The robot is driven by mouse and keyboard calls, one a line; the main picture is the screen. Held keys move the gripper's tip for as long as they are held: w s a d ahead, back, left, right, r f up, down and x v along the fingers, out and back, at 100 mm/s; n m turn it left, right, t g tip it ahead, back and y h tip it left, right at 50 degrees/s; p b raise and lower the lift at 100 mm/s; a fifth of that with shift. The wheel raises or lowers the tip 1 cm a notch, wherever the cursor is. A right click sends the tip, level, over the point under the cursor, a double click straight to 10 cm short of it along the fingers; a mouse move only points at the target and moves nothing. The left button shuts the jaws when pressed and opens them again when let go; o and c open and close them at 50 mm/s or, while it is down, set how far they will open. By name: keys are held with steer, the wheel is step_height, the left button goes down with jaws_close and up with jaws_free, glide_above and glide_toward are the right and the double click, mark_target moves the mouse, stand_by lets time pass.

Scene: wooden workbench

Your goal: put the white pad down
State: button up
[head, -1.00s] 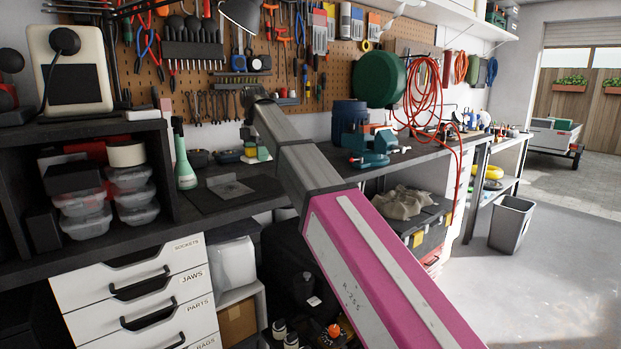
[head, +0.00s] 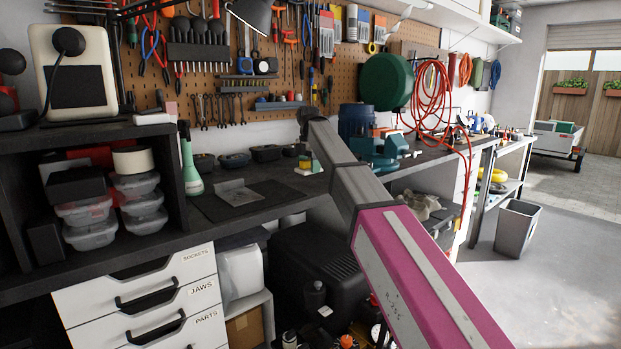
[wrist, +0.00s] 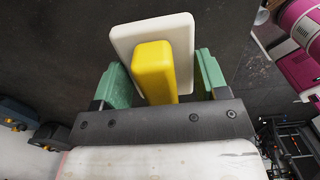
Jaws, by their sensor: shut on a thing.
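The white pad (wrist: 183,35) shows in the wrist view with a yellow block-shaped part (wrist: 154,70) on its near side. My gripper (wrist: 160,75) has a green finger on each side and is shut on the pad piece. The exact contact is hard to see. In the head view my gripper (head: 308,163) is small at the far end of my arm, over the dark workbench (head: 275,195), with green, yellow and white showing there. I cannot tell whether the pad touches the surface below.
A grey metal plate (head: 237,193) lies on a dark mat left of my gripper. A green spray bottle (head: 190,165) stands farther left. Bare benchtop lies between mat and vise.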

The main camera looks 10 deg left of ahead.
mark_target(310, 184)
steer(key=shift+w+d+f, duration=0.2)
steer(key=shift+w+f, duration=0.05)
steer(key=shift+f, duration=1.95)
steer(key=shift+f, duration=0.1)
steer(key=o, duration=0.8)
steer(key=shift+o, duration=0.2)
step_height(310, 184, up, 11)
steer(key=shift+r, duration=0.65)
